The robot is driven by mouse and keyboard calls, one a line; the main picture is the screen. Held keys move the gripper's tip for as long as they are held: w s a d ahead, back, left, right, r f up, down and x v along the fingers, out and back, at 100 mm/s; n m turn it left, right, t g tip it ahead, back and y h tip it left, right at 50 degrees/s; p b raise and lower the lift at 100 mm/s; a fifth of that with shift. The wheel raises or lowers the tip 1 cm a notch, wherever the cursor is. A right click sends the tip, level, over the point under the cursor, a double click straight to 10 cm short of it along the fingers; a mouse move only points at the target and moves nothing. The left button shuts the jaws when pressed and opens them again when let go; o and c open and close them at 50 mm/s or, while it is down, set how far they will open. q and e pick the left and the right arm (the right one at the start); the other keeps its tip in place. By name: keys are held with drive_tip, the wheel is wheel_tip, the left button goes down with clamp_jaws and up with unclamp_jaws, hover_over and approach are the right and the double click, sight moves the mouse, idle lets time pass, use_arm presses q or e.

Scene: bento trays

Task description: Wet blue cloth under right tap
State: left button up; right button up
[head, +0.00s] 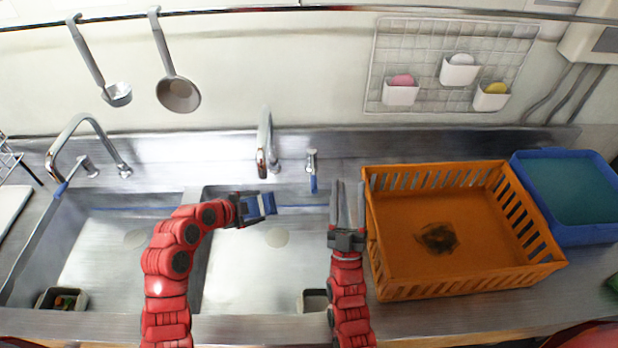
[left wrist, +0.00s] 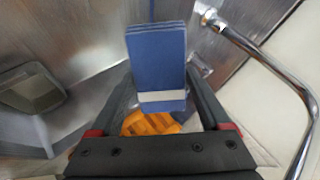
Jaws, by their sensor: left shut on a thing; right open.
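The blue cloth (head: 268,204) is folded and has a white stripe. My left gripper (head: 253,208) is shut on it and holds it over the right basin. The cloth (left wrist: 157,60) also fills the middle of the left wrist view. The right tap (head: 264,140) rises from the back of the sink; its spout end is just behind and above the cloth. In the left wrist view this tap (left wrist: 268,58) curves along the right side. No water stream is visible. Its blue-tipped lever (head: 313,172) stands to the right. My right gripper (head: 347,205) is open and empty, in front of the lever.
An orange crate (head: 400,285) stands right of the sink, close to my right gripper. The left tap (head: 82,122) overhangs the left basin (head: 110,255). A ladle (head: 118,94) and skimmer (head: 178,94) hang above.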

drive_tip(key=w+a+f+m+g, duration=0.1)
drive_tip(key=w+f+g, duration=0.25)
drive_tip(key=f, duration=0.25)
drive_tip(key=w+a+f+g, duration=0.1)
drive_tip(key=w+f+g, duration=0.25)
drive_tip(key=f, duration=0.25)
drive_tip(key=g+y, duration=0.1)
drive_tip(key=g, duration=0.1)
approach(313, 174)
drive_tip(key=w, duration=1)
drive_tip(key=shift+f, duration=0.4)
clamp_jaws()
